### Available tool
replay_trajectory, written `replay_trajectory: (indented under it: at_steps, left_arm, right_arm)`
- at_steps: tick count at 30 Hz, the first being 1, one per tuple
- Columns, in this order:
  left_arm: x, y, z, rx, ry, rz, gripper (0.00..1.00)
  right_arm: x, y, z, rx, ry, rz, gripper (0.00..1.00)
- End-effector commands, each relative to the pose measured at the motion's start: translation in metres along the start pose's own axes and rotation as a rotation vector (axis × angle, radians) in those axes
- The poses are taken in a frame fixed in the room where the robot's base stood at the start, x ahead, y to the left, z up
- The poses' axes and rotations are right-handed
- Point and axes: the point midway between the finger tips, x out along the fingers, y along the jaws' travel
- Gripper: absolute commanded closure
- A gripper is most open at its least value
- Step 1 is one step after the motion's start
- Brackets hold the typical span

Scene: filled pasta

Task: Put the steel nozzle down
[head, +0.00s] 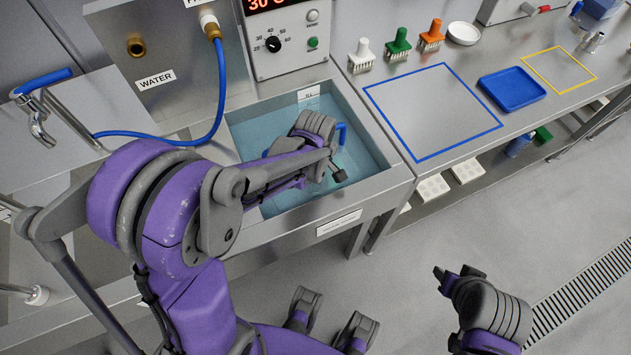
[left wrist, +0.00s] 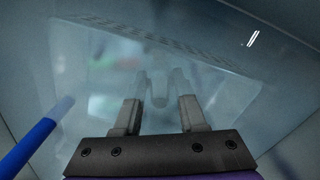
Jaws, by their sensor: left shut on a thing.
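My left gripper (head: 338,172) reaches down into the water basin (head: 370,190) at the centre of the head view. In the left wrist view its two fingers (left wrist: 160,115) stand a little apart, shut on the steel nozzle. The nozzle is hard to make out: only a dim grey form shows between and beyond the fingers, and in the head view the wrist hides it. My right gripper (head: 441,280) is above the floor at the lower right, away from the bench; its jaw opening is not clear.
A blue bar (left wrist: 35,135) stands left of the fingers. The blue-outlined square is clear.

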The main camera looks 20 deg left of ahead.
Motion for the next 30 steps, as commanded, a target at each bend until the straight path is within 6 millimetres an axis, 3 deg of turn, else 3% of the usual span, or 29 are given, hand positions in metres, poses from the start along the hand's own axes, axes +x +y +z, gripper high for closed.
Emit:
replay_trajectory:
  at_steps: [14,15,19,30]
  left_arm:
    - [0.013,-0.0004,0.0002,0.0,0.0,0.0,1.0]
    - [0.0118,-0.0003,0.0001,0.0,0.0,0.0,0.53]
    - [0.0113,-0.0002,0.0001,0.0,0.0,0.0,0.3]
    - [0.0064,0.0,0.0001,0.0,0.0,0.0,0.3]
  right_arm:
    - [0.0049,0.0,0.0033,0.0,-0.002,0.0,0.5]
    - [0.0039,0.0,0.0026,0.0,-0.002,0.0,0.5]
    - [0.0035,0.0,0.0024,0.0,-0.001,0.0,0.5]
    - [-0.0003,0.0,-0.0002,0.0,0.0,0.0,0.5]
